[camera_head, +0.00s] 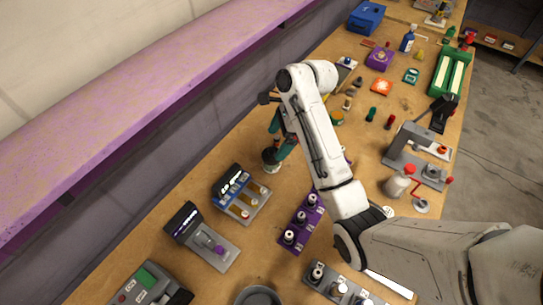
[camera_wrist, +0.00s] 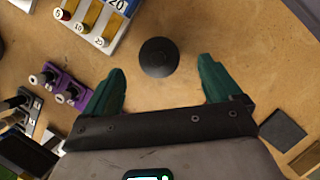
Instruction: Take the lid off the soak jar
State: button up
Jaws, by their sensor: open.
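A small jar (camera_head: 270,162) with a dark top stands on the wooden bench beside my gripper (camera_head: 279,138) in the head view. In the wrist view its round black lid (camera_wrist: 159,57) is seen from above, with a small raised knob in its middle. My gripper's teal fingers (camera_wrist: 161,68) are open and empty. They lie to either side of the lid in the picture, with bench showing between each finger and the lid. The lid appears just beyond the fingertips, and the fingers do not appear to touch it. The jar's body is hidden under the lid in the wrist view.
A station with numbered sliders (camera_head: 241,195) stands close by; it also shows in the wrist view (camera_wrist: 98,22). A purple rack (camera_head: 301,222) with several knobs is nearby. A dark square (camera_wrist: 283,130) lies at lower right. Bare bench surrounds the jar.

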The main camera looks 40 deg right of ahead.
aim_at(272, 150)
jog(key=x, duration=0.5)
jog(key=shift+s+a+p, duration=0.15)
jog(key=shift+p, duration=0.2)
jog(key=c, duration=1)
jog(key=shift+r, duration=0.15)
